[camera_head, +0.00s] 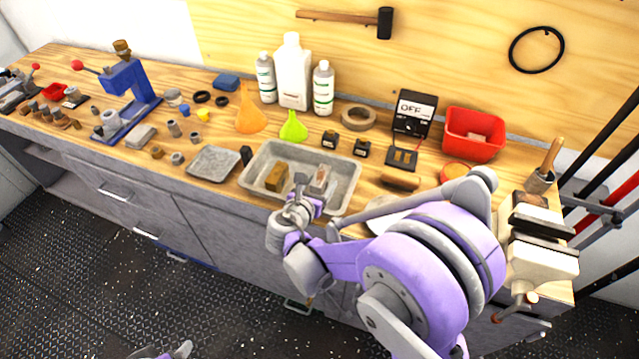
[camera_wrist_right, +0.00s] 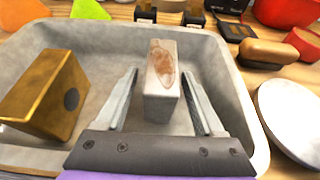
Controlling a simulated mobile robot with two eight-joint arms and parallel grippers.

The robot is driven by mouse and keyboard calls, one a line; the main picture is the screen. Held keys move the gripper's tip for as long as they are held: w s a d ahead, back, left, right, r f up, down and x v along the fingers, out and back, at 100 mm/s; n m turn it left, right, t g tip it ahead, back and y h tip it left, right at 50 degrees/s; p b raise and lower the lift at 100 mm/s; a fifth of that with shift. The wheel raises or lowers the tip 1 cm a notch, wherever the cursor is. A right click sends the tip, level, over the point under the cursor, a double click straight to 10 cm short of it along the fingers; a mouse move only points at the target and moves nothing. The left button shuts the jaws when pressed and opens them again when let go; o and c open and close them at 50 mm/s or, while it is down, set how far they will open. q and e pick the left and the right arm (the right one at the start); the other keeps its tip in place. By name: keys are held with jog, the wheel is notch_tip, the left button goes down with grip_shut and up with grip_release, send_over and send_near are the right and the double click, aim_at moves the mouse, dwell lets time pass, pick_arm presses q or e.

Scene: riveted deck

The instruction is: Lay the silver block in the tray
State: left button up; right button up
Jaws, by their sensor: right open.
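In the head view the block (camera_head: 320,176) shows small inside the tray (camera_head: 349,170), partly behind my gripper. My right gripper (camera_wrist_right: 165,92) is open, with one finger on each side of the block and gaps showing between. In the head view my right gripper (camera_head: 310,187) reaches over the tray's front rim. My left gripper (camera_head: 172,352) shows only partly at the bottom edge, away from the bench.
A brass block (camera_wrist_right: 48,95) sits in the tray's left part. Funnels, bottles and a red bin (camera_head: 474,134) stand behind. A vise (camera_head: 540,245) is at the right end.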

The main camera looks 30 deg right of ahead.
jog(key=shift+r, duration=0.1)
jog(key=shift+s+a+r, duration=0.15)
jog(key=shift+a, duration=0.05)
jog(key=v, duration=1.1)
jog(key=s+d+f+m+g+y, duration=0.35)
jog(key=s+m, duration=0.45)
jog(key=m, duration=0.3)
jog(key=s+a+m+y, duration=0.5)
jog(key=s+m+y, duration=0.2)
jog(key=m, duration=0.8)
jog(key=shift+s+f, duration=0.15)
jog(key=shift+f, duration=0.15)
jog(key=shift+p, duration=0.3)
